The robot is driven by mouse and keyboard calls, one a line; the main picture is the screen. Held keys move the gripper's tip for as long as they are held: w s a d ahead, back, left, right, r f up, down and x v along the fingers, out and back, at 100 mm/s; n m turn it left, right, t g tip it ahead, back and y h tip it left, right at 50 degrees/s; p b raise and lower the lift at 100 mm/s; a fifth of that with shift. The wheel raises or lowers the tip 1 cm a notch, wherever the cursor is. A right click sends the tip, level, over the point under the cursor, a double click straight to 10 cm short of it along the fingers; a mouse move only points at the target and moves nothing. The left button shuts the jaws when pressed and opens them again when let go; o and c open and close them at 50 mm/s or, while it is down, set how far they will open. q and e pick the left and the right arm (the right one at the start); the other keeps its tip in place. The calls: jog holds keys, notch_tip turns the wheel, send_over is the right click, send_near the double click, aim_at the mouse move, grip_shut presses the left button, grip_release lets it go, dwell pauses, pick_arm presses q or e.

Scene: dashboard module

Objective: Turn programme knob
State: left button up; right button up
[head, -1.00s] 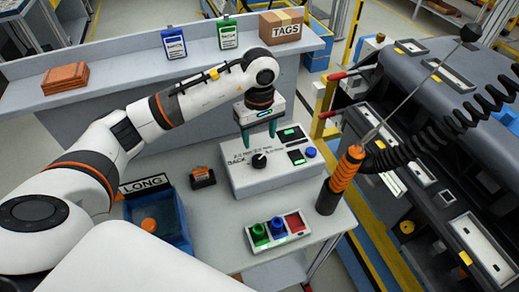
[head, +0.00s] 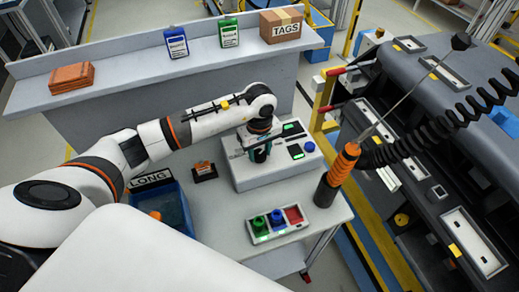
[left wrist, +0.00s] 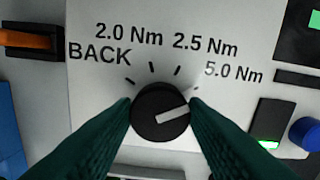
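The programme knob (left wrist: 160,113) is a round black dial with a white pointer on a light grey control box (head: 240,180). In the left wrist view, the pointer aims right and slightly upward, on the 5.0 Nm side of the printed scale. My left gripper (head: 260,153) is down at the box. In the left wrist view, its two dark green fingers (left wrist: 160,105) lie flush against both sides of the knob, shut on it. The arm and gripper hide the knob in the head view. My right gripper is not in view.
The box also carries green-lit switches (head: 295,151) and a blue button (head: 309,147). In front are a tray with green, blue and red parts (head: 270,238) and a blue LONG bin (head: 180,215). An orange-handled tool (head: 343,163) on a coiled cable stands at right.

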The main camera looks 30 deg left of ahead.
pick_arm(q)
jog(key=c, duration=0.5)
jog(key=shift+n+b, duration=0.4)
jog(key=n+b, duration=0.2)
jog(key=n, duration=0.1)
jog(key=shift+f+b, duration=0.1)
jog(key=shift+b, duration=0.3)
jog(key=shift+n+b, duration=0.95)
jog(key=shift+n, duration=0.95)
jog(key=shift+r, duration=0.2)
jog(key=o, duration=1)
